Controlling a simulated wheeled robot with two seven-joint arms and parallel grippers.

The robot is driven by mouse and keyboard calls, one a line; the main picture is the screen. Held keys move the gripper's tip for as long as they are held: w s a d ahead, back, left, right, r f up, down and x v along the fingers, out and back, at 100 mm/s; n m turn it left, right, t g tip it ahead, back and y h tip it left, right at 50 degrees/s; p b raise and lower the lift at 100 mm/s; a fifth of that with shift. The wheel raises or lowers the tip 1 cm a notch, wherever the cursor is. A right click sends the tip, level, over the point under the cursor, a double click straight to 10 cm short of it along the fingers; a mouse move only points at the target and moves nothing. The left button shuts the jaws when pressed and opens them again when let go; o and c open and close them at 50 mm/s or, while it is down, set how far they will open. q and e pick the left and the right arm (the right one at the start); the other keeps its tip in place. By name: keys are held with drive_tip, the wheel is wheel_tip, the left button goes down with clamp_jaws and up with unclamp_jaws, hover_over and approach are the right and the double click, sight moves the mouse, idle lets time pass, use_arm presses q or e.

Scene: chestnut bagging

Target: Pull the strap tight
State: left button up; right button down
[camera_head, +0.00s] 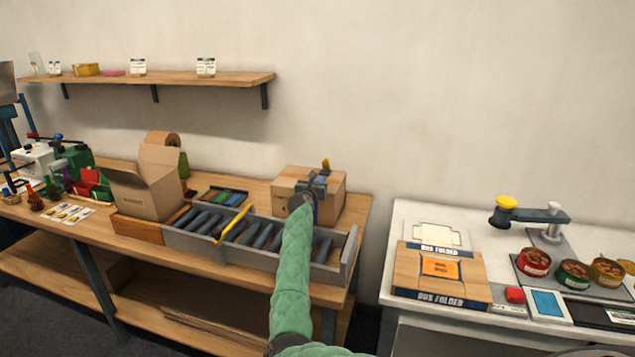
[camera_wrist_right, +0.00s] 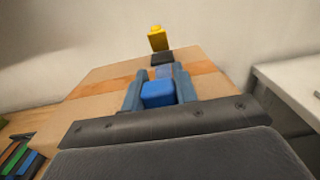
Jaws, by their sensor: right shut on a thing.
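A closed cardboard box (camera_head: 333,193) stands at the right end of the wooden bench, behind the rollers. My right gripper (camera_head: 313,184) reaches to its near side and top. In the right wrist view, the gripper (camera_wrist_right: 160,76) has its two grey-blue fingers on either side of a blue block (camera_wrist_right: 158,95) and is shut on it. Beyond the fingers, a dark piece with a yellow knob (camera_wrist_right: 158,40) sits on the box; the knob also shows in the head view (camera_head: 325,163). An orange-brown band crosses the box top. I cannot make out a separate strap. My left gripper is not in view.
A roller conveyor (camera_head: 347,262) with a yellow bar (camera_head: 233,223) runs along the bench front. An open carton (camera_head: 146,187) stands at left. A white table (camera_head: 398,243) at right holds flat cartons and several tins. A gap separates bench and table.

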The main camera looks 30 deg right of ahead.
drive_tip(key=shift+a, duration=0.15)
drive_tip(key=shift+s, duration=0.1)
drive_tip(key=c, duration=1.3)
unclamp_jaws()
drive_tip(key=shift+o, duration=1.1)
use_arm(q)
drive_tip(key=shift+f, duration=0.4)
use_arm(e)
drive_tip(key=v, duration=0.7)
drive_tip(key=shift+s+a, duration=0.25)
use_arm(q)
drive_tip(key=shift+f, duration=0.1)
